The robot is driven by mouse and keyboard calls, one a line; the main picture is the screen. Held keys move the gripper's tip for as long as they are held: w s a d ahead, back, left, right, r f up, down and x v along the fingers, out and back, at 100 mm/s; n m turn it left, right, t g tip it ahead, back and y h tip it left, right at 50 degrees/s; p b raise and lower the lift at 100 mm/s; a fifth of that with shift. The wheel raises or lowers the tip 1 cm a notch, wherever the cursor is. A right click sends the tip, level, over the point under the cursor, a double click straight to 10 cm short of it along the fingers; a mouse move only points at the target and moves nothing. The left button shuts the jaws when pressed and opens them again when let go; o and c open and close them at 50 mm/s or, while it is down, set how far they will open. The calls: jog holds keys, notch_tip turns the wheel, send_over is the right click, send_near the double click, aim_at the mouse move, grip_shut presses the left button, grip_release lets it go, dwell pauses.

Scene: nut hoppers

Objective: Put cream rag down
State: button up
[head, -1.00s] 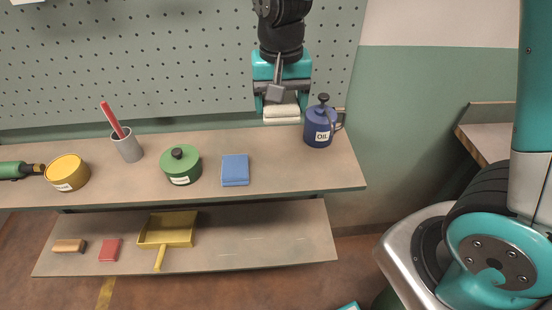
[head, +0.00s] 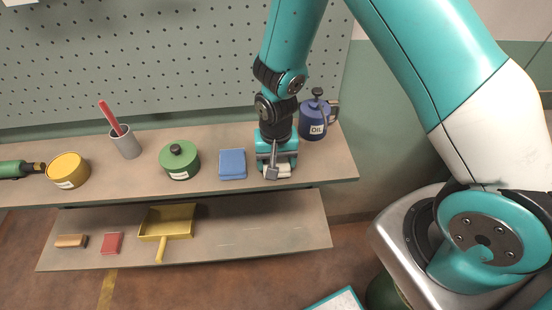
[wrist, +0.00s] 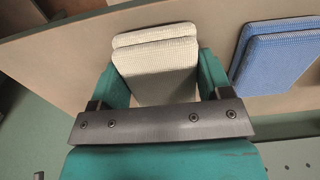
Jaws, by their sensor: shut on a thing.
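The cream rag (wrist: 158,68) is a folded, textured cloth between the two teal fingers in the wrist view. My gripper (head: 277,170) is shut on it, low over the upper shelf (head: 215,191) in the head view. The rag (head: 284,172) is partly hidden there by my gripper. It is at or very near the shelf top, and I cannot tell whether it touches. A folded blue rag (head: 232,164) lies just left of it. The blue rag also shows at the right in the wrist view (wrist: 276,54).
A blue oil can (head: 313,122) stands close behind on the right. A green lidded pot (head: 180,160), a grey cup (head: 126,145) and a yellow tin (head: 68,170) stand to the left. The lower shelf (head: 260,232) holds a yellow dustpan (head: 168,222). A pegboard (head: 180,60) rises behind.

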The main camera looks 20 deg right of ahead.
jog(key=shift+f, duration=0.25)
jog(key=shift+f, duration=0.2)
jog(key=o, duration=0.8)
jog(key=shift+r, duration=0.15)
notch_tip(320, 180, up, 11)
jog(key=b, duration=0.3)
jog(key=s+a+r+n+y, duration=0.1)
jog(key=s+r+n, duration=0.2)
jog(key=s+r, duration=0.2)
jog(key=s+a+r+n+y, duration=0.1)
jog(key=s+a+r+n, duration=0.1)
jog(key=s+r+n, duration=0.2)
jog(key=s+a+r+n+y, duration=0.1)
jog(key=s+r+n+y, duration=0.1)
jog(key=s+r, duration=0.5)
jog(key=shift+s+a+n, duration=0.25)
jog(key=shift+s+n, duration=0.65)
jog(key=shift+s, duration=0.2)
